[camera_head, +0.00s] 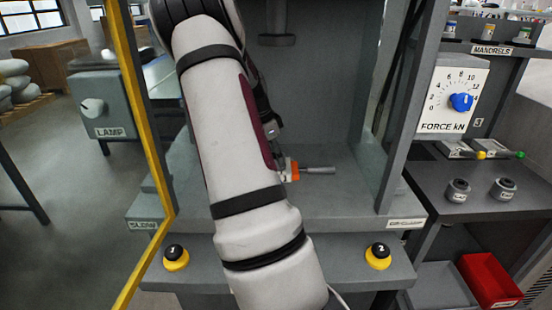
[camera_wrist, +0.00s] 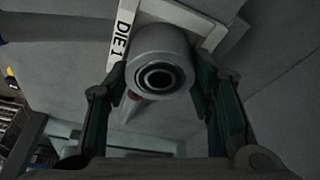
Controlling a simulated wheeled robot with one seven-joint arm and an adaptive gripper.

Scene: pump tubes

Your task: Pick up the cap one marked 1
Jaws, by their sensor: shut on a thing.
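In the wrist view my gripper (camera_wrist: 160,70) has its two green-sided fingers closed on either side of a grey round cylinder (camera_wrist: 160,42) with a dark ringed hole facing the camera. A white "DIE 1" label (camera_wrist: 122,32) sits just behind it. No mark 1 can be read on the cylinder itself, so I cannot tell whether it is the cap one. In the head view my arm hides the gripper and what it holds.
An orange block (camera_head: 291,172) with a grey rod lies on the press bed. Grey cylinders (camera_head: 457,190) and a red bin (camera_head: 489,281) are at right. A yellow post (camera_head: 136,110) stands left of my arm.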

